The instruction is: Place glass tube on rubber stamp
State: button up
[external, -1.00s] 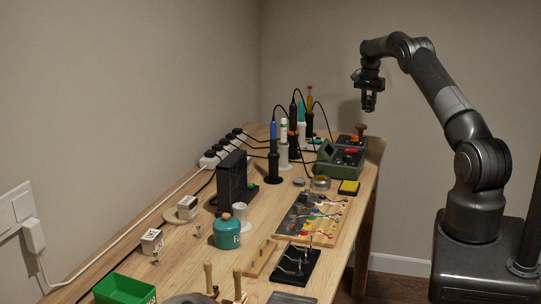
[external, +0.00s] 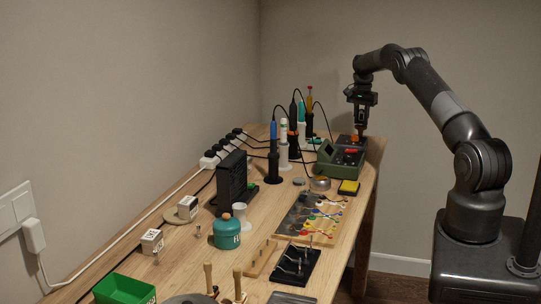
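A small object with a rounded brown-orange handle (external: 356,138) stands on a dark base at the far right of the bench in the external view; it may be the rubber stamp. My gripper (external: 360,132) points down right at this handle, with the fingertips at its height. The fingers partly cover the handle, and I cannot tell whether they touch it or are closed on it. I cannot make out a glass tube with certainty.
A green device (external: 338,160) stands just in front of my gripper. Upright tools in holders, among them a blue-handled one (external: 274,140), stand to the left with looping cables. A yellow-topped block (external: 348,187) and a wooden wire board (external: 296,222) lie nearer.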

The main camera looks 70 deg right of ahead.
jog(key=o, duration=0.4)
jog(key=shift+r, duration=0.15)
notch_tip(320, 180, up, 12)
jog(key=shift+r, duration=0.15)
